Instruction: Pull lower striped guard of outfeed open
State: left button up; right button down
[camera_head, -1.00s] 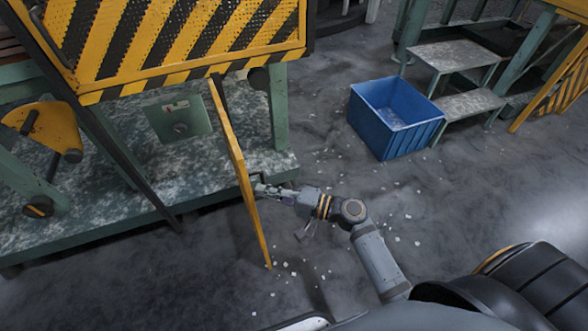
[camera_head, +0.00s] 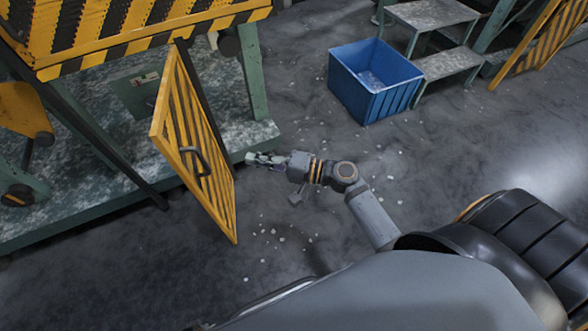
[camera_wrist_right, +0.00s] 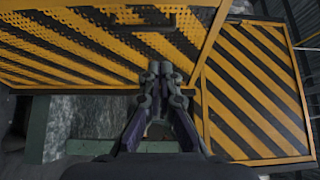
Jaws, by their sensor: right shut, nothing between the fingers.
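The lower striped guard (camera_head: 212,190) is a yellow-framed panel with black diagonal stripes. In the head view it stands swung out from the machine, below the upper striped panel. Its dark bar handle (camera_head: 190,158) shows on the face turned left. My right gripper (camera_head: 250,158) is shut and empty, on the right side of the guard, opposite the handle side; I cannot tell whether it touches. My left gripper is not in view.
The upper striped panel (camera_head: 130,30) overhangs the machine's grey-green bed (camera_head: 75,200). A blue bin (camera_head: 368,88) and metal steps (camera_head: 447,63) stand beyond my arm. The floor between arm and bin is open, with small pale scraps.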

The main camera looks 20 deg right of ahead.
jog(key=s+d, duration=0.3)
jog(key=s, duration=0.2)
jog(key=shift+s+d, duration=0.2)
jog(key=shift+s, duration=0.2)
